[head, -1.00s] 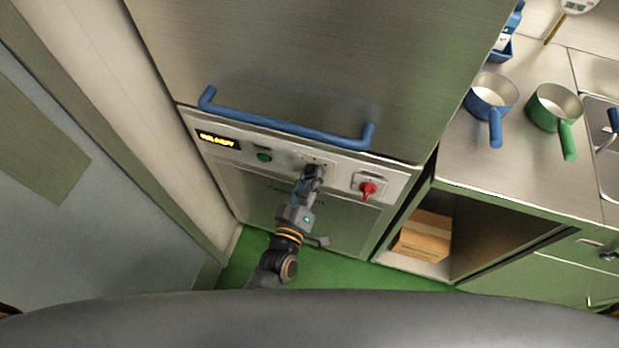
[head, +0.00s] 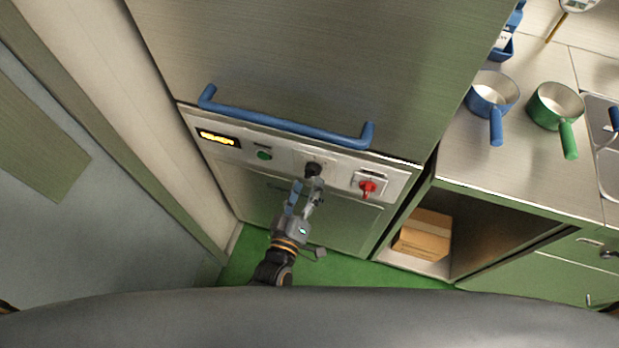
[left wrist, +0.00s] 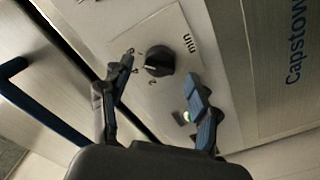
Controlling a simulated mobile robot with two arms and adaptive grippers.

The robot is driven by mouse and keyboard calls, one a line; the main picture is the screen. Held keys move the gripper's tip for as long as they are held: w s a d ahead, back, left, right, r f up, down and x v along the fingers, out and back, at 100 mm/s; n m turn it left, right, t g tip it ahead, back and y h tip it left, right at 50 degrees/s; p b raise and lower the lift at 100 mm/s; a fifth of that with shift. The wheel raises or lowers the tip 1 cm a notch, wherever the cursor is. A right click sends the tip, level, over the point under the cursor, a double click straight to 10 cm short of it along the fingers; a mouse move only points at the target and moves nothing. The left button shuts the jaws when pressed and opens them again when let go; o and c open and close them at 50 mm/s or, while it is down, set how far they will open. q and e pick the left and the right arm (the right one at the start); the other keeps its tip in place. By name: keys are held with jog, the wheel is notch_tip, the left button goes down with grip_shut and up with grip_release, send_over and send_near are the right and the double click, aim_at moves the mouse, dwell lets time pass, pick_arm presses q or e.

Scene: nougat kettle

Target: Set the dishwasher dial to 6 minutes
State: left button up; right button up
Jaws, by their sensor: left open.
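The dishwasher (head: 350,222) has a control panel below its blue handle. The black dial (head: 313,169) sits on a light plate in that panel. In the left wrist view the dial (left wrist: 159,61) lies beyond and between the fingertips, with "min" lettering beside it; the numbers are too small to read surely. My left gripper (head: 307,192) is open, just below the dial in the head view, and apart from it. In the left wrist view its two fingers (left wrist: 160,80) are spread wide with nothing between them. My right gripper is not in view.
A red switch (head: 367,187) is right of the dial, and a green button (head: 264,155) and lit display (head: 219,138) are left. The blue handle (head: 285,127) juts out above. Blue (head: 492,94) and green (head: 556,105) pans stand on the right counter.

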pick_arm(q)
jog(key=v, duration=0.9)
